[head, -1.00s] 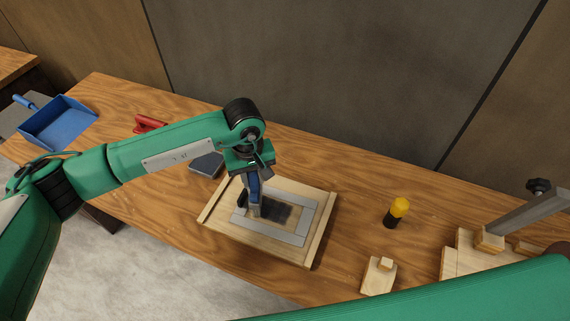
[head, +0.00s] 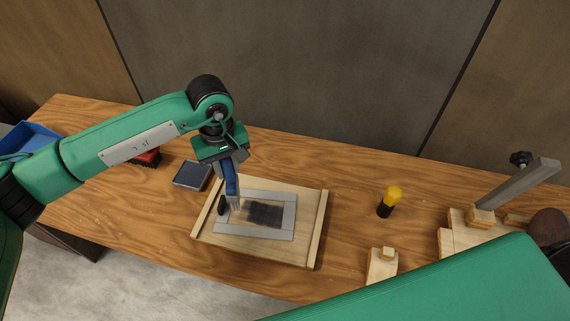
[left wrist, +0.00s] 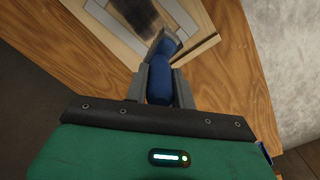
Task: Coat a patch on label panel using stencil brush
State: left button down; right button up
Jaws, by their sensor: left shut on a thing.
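The label panel (head: 228,252) is a pale wooden board with raised side strips, lying on the table. A grey rectangular frame (head: 282,236) lies on it, around a dark coated patch (head: 265,215). A lighter strip shows inside the frame, left of the patch. My left gripper (head: 229,182) is shut on the blue handle of the stencil brush (head: 232,187). The brush is close to upright at the left end of the opening; whether its tip touches the panel I cannot tell. In the left wrist view the blue handle (left wrist: 160,82) sits between the fingers. My right gripper is out of view.
A dark flat pad (head: 191,175) lies behind and left of the panel, with a red object (head: 148,158) beyond it. A yellow-and-black bottle (head: 388,202), a wooden block (head: 382,266) and a wooden fixture with a grey bar (head: 515,190) stand right.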

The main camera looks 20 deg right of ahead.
pick_arm(q)
jog(key=shift+r, duration=1.2)
